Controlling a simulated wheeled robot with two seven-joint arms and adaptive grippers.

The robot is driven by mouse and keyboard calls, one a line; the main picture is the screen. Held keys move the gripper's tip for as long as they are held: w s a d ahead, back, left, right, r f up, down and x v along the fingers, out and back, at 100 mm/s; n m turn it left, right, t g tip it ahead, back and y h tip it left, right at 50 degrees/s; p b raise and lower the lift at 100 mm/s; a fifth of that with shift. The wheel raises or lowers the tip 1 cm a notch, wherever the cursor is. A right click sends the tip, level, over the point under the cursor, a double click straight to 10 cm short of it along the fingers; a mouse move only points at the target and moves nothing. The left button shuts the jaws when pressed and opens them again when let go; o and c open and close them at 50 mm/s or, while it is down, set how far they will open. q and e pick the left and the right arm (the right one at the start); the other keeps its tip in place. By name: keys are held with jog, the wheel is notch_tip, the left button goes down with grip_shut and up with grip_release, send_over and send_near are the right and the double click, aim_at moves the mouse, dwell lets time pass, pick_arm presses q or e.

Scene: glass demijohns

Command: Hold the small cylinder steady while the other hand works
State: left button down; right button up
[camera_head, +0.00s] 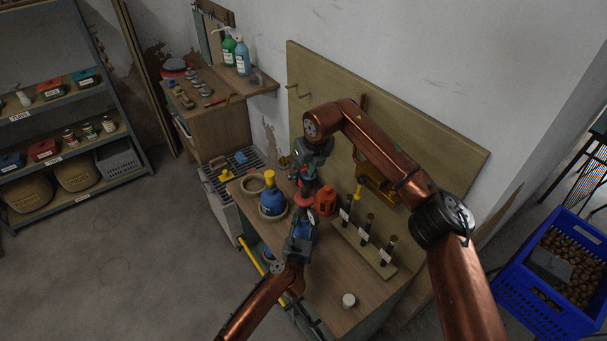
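My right gripper (306,189) points down over the workbench, its arm arching in from the right. My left gripper (302,222) reaches up from below and almost meets it. A small reddish piece (304,200) shows between the two grippers. It may be the small cylinder, but the fingers hide most of it, and I cannot tell which gripper has hold of it. A small white cylinder (348,300) stands alone near the bench's front. A blue demijohn (272,202) with a yellow top stands just left of the grippers, and an orange bottle (326,201) just right.
A wooden rack (373,262) with several dark labelled tubes stands right of the grippers. A wooden backboard (440,140) rises behind the workbench (325,282). A blue crate (540,310) of brown round things is at right. Bare bench surrounds the white cylinder.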

jog(key=v, duration=1.2)
pick_arm(q)
jog(key=c, duration=1.4)
grip_release()
